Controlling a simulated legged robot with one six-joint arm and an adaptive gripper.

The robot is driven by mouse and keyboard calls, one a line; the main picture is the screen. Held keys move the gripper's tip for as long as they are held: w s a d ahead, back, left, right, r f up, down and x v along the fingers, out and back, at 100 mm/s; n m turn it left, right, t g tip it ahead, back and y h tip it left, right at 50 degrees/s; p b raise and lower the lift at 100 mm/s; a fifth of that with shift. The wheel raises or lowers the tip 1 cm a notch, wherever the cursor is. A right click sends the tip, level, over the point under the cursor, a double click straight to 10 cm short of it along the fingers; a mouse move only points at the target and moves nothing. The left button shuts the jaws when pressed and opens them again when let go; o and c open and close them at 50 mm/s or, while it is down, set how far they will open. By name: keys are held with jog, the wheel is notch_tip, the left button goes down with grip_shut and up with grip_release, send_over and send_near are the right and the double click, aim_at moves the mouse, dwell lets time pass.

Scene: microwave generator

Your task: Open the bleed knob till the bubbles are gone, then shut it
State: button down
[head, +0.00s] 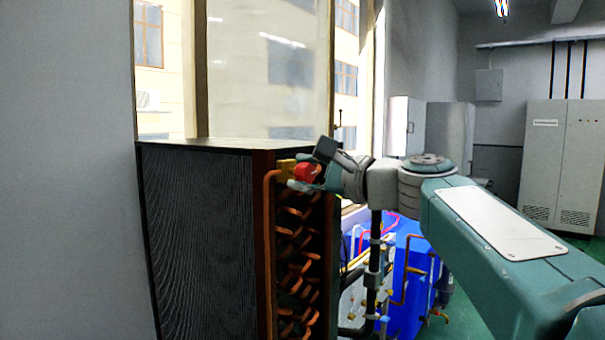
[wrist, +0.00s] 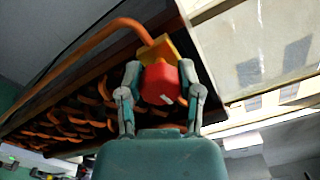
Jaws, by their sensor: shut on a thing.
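The bleed knob is red (head: 308,172) and sits at the top corner of the finned coil unit (head: 200,235). In the wrist view the red knob (wrist: 160,84) shows a small white mark and is joined to a yellow fitting (wrist: 156,50) on a copper pipe. My gripper (wrist: 160,88) has one finger on each side of the knob and is shut on it. In the head view my gripper (head: 316,176) reaches the knob from the right and partly covers it. No bubbles can be made out in either view.
A copper pipe (head: 268,250) runs down the unit's edge beside rows of copper bends (head: 297,240). Right of the unit stand a blue tank (head: 408,270) with pipework and a dark vertical pipe. Windows are behind, and grey cabinets (head: 562,160) stand far right.

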jog(key=shift+w+f+m, duration=0.15)
jog(key=shift+f+m, duration=0.2)
jog(key=shift+m, duration=0.25)
jog(key=shift+c, duration=1.3)
grip_release()
jog(key=shift+r, duration=0.1)
jog(key=shift+d, duration=0.1)
